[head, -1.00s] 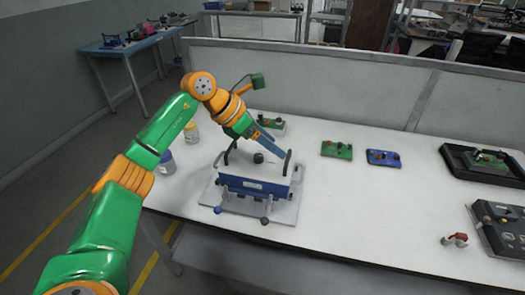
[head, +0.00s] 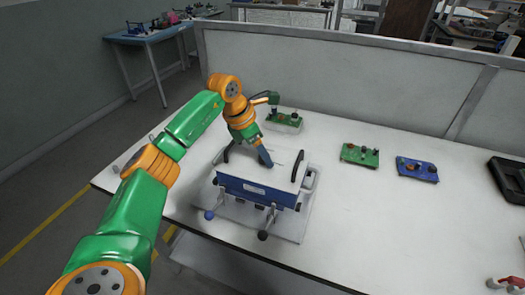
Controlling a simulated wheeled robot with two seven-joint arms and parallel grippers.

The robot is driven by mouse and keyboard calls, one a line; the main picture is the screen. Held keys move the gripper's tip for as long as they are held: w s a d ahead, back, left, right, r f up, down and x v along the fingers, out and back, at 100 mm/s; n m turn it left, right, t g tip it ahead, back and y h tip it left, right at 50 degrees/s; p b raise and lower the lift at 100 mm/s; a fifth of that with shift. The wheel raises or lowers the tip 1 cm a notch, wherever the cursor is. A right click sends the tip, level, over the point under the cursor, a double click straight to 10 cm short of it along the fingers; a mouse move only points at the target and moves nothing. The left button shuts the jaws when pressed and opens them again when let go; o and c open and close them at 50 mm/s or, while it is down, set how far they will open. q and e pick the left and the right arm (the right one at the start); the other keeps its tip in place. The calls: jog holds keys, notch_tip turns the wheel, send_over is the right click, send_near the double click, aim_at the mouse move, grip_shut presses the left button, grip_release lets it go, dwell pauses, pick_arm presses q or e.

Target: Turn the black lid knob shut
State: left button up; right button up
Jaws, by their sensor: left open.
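A box with a blue front (head: 257,190) and a white lid (head: 284,163) stands on a pale base plate (head: 292,232). Black handles rise at the left and right of the lid. My left gripper (head: 266,163) points steeply down over the middle of the lid, its tips at or just above the lid surface. It is open, though the gap between its fingers is hard to see. The black lid knob does not show now; the gripper covers the place where it stands. I cannot tell whether the fingers touch it. My right gripper is out of view.
A green board (head: 283,120) lies behind the box. Another green board (head: 360,155) and a blue board (head: 416,169) lie to the right. A black tray (head: 508,178) is at the right edge.

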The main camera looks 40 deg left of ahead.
pick_arm(q)
jog(key=shift+s+r, duration=0.1)
grip_shut()
jog(key=shift+n, duration=0.3)
jog(key=n+y+p, duration=0.1)
jog(key=n, duration=0.2)
jog(key=shift+d+t, duration=0.1)
jog(key=shift+t, duration=0.2)
jog(key=n+y, duration=0.2)
jog(key=n, duration=0.2)
jog(key=shift+d+p, duration=0.15)
jog(key=shift+p, duration=0.15)
jog(key=n+y, duration=0.1)
jog(key=n, duration=0.2)
jog(key=n+y, duration=0.1)
jog(key=n, duration=0.1)
jog(key=shift+d+n, duration=0.15)
jog(key=shift+n, duration=0.25)
jog(key=n+g+y, duration=0.1)
jog(key=n+g, duration=0.1)
jog(key=n, duration=0.2)
jog(key=shift+n, duration=0.4)
